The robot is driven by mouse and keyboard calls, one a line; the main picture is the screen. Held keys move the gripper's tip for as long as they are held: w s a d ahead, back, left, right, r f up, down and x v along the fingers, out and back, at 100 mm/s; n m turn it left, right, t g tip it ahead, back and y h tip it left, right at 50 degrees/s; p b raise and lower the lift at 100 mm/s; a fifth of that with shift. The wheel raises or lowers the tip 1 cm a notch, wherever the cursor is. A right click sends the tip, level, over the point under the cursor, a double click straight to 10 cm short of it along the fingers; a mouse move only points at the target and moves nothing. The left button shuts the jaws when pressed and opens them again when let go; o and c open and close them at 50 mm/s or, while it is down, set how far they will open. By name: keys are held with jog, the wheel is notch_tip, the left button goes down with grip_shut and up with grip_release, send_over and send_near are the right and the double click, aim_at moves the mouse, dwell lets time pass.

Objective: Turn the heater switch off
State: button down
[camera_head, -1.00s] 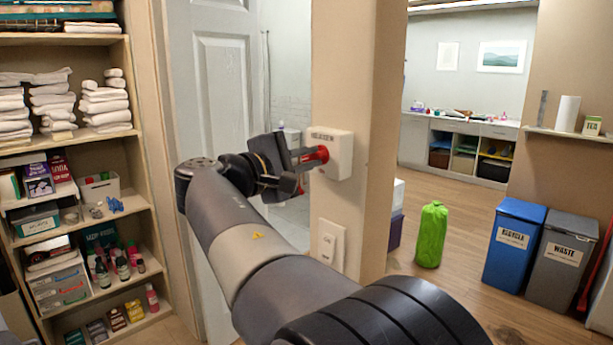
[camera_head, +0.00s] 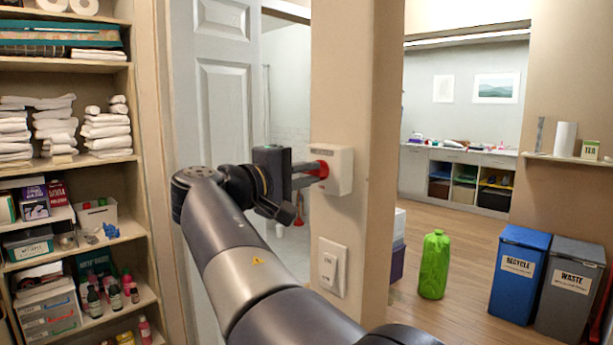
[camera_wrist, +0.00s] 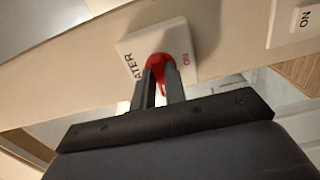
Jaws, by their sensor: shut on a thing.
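The heater switch is a white box (camera_head: 341,171) with a red knob (camera_head: 321,169), mounted on the narrow wall post. In the wrist view the box (camera_wrist: 187,40) carries the letters "ATER" on one side and a red word on the other. My gripper (camera_head: 313,172) reaches it from the left, and its fingers are shut on the red knob. The wrist view shows both fingertips (camera_wrist: 160,78) at the red knob (camera_wrist: 162,66), one on either side of its grip. The knob's exact angle is hard to tell.
A second white switch plate (camera_head: 332,267) sits lower on the post, marked "ON" in the wrist view (camera_wrist: 298,20). Shelves with towels (camera_head: 106,130) stand at left beside a white door (camera_head: 222,90). A green bottle (camera_head: 434,265) and blue recycle bin (camera_head: 517,270) stand at right.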

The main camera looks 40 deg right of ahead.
jog(key=c, duration=1.4)
grip_release()
jog(key=shift+c, duration=0.2)
jog(key=a, duration=1)
jog(key=shift+s+a+b, duration=0.35)
jog(key=shift+s+a, duration=0.05)
jog(key=shift+s, duration=0.05)
jog(key=shift+d, duration=0.1)
jog(key=d, duration=0.7)
jog(key=w+d, duration=0.1)
jog(key=d, duration=0.2)
jog(key=shift+d+p, duration=0.35)
jog(key=shift+a, duration=0.15)
